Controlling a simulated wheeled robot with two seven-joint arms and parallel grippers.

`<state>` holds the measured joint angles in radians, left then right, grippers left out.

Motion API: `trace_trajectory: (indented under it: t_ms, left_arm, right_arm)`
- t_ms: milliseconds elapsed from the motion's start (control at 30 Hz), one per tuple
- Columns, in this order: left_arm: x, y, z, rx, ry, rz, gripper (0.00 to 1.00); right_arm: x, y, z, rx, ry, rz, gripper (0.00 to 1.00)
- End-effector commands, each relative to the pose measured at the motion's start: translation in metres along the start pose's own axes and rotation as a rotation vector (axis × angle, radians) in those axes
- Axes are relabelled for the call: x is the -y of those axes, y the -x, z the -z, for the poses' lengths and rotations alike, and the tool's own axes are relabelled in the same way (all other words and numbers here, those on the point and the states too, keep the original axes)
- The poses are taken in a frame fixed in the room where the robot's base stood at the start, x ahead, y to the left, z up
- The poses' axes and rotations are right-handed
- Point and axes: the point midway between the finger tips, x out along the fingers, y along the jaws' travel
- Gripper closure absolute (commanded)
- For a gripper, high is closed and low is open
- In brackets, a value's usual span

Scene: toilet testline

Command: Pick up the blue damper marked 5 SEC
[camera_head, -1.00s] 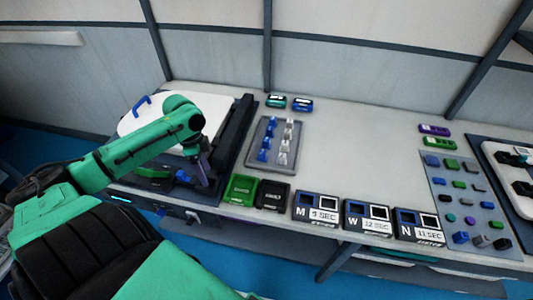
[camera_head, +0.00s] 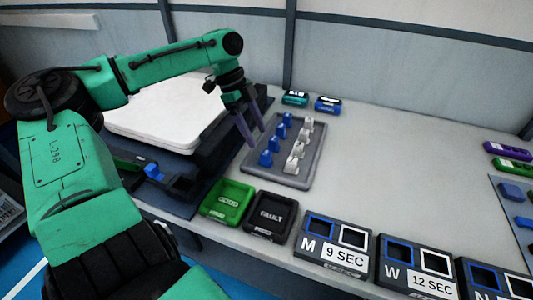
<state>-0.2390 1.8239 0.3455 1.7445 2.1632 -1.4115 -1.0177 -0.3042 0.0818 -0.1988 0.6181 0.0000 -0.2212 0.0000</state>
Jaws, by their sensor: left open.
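A grey tray (camera_head: 310,168) holds a row of blue dampers and a row of white ones. The blue dampers run from a near one (camera_head: 265,158) to a far one (camera_head: 287,119). Any marking on them is too small to read, so I cannot tell which is 5 SEC. My left gripper (camera_head: 255,137) is open and empty, with its fingers pointing down by the tray's left edge, close to the blue row. Another blue part (camera_head: 153,170) lies in the dark fixture at left. My right gripper is out of view.
A green GOOD bin (camera_head: 228,202) and a black FAULT bin (camera_head: 271,215) stand in front of the tray. Boxes marked M 9 SEC (camera_head: 333,245) and W 12 SEC (camera_head: 416,267) stand at right. A white toilet lid (camera_head: 165,112) lies behind my left arm. The table's middle right is clear.

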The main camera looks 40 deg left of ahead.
Motion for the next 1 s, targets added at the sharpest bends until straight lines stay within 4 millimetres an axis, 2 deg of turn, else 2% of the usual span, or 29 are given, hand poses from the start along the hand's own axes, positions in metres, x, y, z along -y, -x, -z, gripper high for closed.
trace_trajectory:
  t_ms: [167,333,433,600,667,700,800,1000]
  left_arm:
    - [0.000,-0.025,-0.001,0.002,0.001,-0.002,0.30]
    - [0.001,-0.058,-0.001,0.005,0.002,-0.004,0.30]
    - [0.001,-0.066,-0.001,0.002,0.001,-0.001,0.30]
    - [0.001,-0.066,0.000,0.001,0.001,0.001,0.30]
    - [0.001,-0.066,0.000,0.001,0.001,0.001,0.49]
    - [0.001,-0.066,0.000,0.001,0.001,0.001,0.64]
    - [0.001,-0.066,0.000,0.001,0.001,0.001,1.00]
    - [0.001,-0.066,0.000,0.001,0.001,0.001,1.00]
  right_arm:
    - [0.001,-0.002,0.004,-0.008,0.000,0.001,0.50]
    - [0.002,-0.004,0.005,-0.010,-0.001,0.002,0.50]
    - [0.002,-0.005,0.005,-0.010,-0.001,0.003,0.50]
    - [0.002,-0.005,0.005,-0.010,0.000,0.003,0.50]
    - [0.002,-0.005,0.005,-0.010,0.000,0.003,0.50]
    - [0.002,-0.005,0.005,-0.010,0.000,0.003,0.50]
    - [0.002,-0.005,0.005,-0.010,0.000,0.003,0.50]
    - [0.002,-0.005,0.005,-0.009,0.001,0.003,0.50]
